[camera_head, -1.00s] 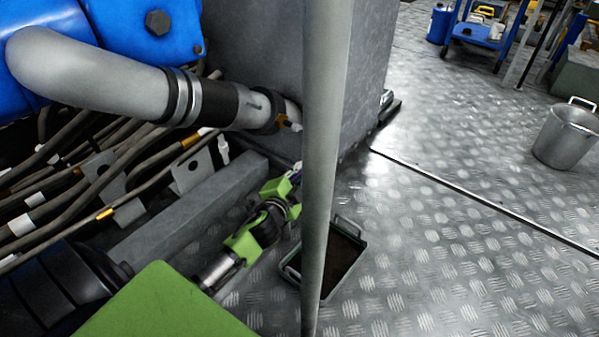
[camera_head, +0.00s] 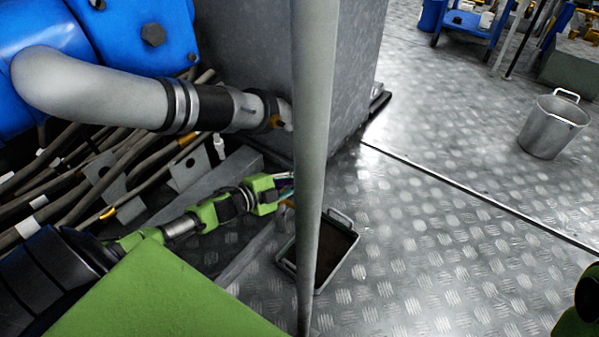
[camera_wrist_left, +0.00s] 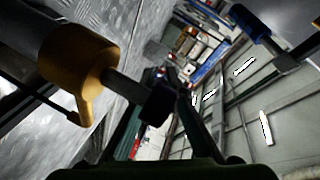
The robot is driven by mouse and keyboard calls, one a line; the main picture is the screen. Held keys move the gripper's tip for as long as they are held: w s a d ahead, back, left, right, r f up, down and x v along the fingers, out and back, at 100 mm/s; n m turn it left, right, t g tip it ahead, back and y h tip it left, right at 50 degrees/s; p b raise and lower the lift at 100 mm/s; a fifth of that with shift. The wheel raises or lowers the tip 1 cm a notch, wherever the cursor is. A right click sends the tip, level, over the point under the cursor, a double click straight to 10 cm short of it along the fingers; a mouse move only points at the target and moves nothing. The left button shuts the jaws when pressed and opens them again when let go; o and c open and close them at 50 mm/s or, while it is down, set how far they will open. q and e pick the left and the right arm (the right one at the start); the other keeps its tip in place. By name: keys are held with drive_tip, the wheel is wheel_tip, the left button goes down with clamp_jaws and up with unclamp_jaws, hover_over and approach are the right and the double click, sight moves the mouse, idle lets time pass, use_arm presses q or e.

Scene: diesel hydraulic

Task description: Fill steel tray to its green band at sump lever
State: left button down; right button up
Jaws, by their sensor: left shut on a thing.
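The steel tray (camera_head: 287,266) lies on the floor, partly behind a grey pole, with a raised handle at its far edge. Its inside is dark brown; I cannot make out the green band or the level. My left gripper (camera_head: 286,181) is just above and left of the tray, its tips partly hidden by the pole. In the left wrist view my left gripper (camera_wrist_left: 160,108) is shut on the dark end of the sump lever (camera_wrist_left: 157,101). The lever's grey stem comes from a yellow-orange valve body (camera_wrist_left: 75,65).
The pole (camera_head: 314,150) stands directly before the tray. Hoses (camera_head: 120,165) and a blue machine (camera_head: 130,30) fill the left. A steel bucket (camera_head: 553,125) stands on the open plate floor at right, with a blue cart (camera_head: 470,25) behind.

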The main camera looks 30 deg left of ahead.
use_arm(q)
drive_tip(key=shift+s+d+m+g+h, duration=0.25)
drive_tip(key=shift+m+g+h, duration=0.1)
drive_tip(key=shift+m+h, duration=0.25)
drive_tip(key=shift+s+d+m+g+h, duration=0.25)
drive_tip(key=shift+m+g+h, duration=0.1)
drive_tip(key=shift+m+h, duration=0.2)
drive_tip(key=shift+h, duration=0.25)
drive_tip(key=c, duration=2)
unclamp_jaws()
drive_tip(key=v, duration=1.2)
drive_tip(key=shift+d+r, duration=0.1)
